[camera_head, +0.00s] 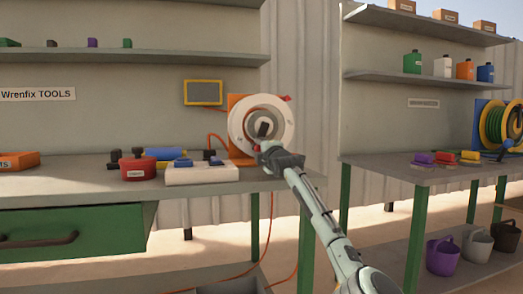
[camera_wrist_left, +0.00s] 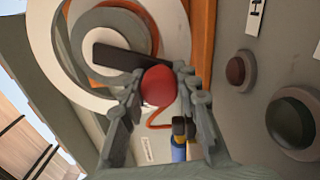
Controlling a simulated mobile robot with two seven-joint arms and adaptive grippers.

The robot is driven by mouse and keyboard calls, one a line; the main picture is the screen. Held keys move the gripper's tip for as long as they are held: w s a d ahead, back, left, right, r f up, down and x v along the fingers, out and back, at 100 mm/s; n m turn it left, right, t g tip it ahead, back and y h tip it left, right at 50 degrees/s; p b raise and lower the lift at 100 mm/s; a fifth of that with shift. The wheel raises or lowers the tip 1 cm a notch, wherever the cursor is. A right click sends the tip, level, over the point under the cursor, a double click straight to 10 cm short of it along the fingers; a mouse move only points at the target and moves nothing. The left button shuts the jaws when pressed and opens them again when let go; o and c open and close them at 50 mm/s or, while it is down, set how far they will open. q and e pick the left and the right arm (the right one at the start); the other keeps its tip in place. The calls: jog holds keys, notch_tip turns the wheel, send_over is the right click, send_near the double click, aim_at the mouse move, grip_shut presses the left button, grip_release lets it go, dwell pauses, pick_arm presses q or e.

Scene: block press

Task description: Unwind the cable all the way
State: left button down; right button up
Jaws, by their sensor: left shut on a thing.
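A white cable reel (camera_head: 240,118) stands on an orange mount (camera_head: 238,152) at the right end of the near workbench. Its dark crank arm (camera_head: 263,129) points down toward my left gripper (camera_head: 268,152). In the left wrist view the crank arm (camera_wrist_left: 117,57) ends in a red knob (camera_wrist_left: 158,86), which sits between the fingertips of my left gripper (camera_wrist_left: 160,82). The gripper is shut on this knob. An orange cable (camera_head: 215,139) runs out from the reel, and more orange cable (camera_head: 271,215) hangs below the bench. My right gripper is not in view.
On the bench left of the reel are a white block with blue parts (camera_head: 200,176), a red pot (camera_head: 137,169) and a blue cylinder (camera_head: 165,154). Another bench at right carries a blue-framed reel (camera_head: 483,118) with green and yellow rings. A gap separates the benches.

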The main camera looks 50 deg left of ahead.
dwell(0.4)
pick_arm(q)
jog(key=c, duration=1.1)
grip_release()
jog(key=shift+d, duration=0.1)
jog(key=v, duration=1.2)
